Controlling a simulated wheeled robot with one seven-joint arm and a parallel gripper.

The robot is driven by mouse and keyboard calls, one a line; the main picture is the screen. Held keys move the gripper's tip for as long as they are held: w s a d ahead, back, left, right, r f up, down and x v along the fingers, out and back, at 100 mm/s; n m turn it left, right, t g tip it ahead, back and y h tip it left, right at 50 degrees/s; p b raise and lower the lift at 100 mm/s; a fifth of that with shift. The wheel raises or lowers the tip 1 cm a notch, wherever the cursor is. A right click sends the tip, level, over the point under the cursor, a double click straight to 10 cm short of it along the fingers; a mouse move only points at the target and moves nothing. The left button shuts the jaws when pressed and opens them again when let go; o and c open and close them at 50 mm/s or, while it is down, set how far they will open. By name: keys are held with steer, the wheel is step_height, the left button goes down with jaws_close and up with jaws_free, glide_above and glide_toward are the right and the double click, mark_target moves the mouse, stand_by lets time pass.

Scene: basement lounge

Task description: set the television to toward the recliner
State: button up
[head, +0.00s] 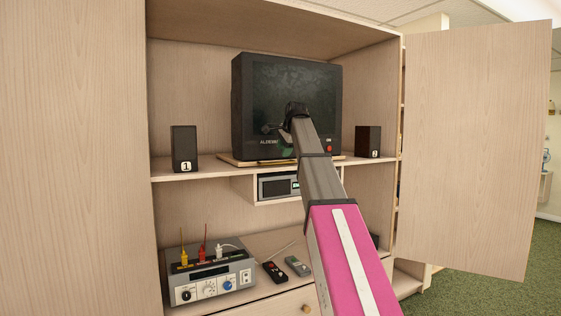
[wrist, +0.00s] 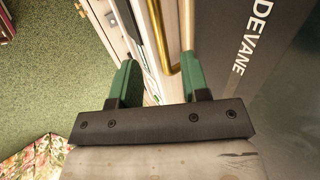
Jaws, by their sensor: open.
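The television (head: 260,95) is a dark boxy set on a thin wooden board (head: 235,161) on the cabinet's upper shelf. Its screen faces out of the cabinet. My arm reaches up across its front and hides part of it. In the wrist view, the television's dark face (wrist: 270,70) with pale lettering fills the right side. My gripper (wrist: 157,64) is open, with one green finger on each side of a bent brass bar (wrist: 160,40). I cannot tell whether either finger touches the bar. I cannot identify the recliner in either view.
Speakers marked 1 (head: 184,149) and 2 (head: 368,142) flank the television. An open cabinet door (head: 470,145) stands at the right. A grey device with plugs (head: 210,277) and remotes (head: 297,266) lie below. Floral cloth (wrist: 35,158) shows beside green carpet (wrist: 50,70).

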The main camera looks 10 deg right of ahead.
mark_target(280, 167)
steer(key=x, duration=0.6)
jaws_close()
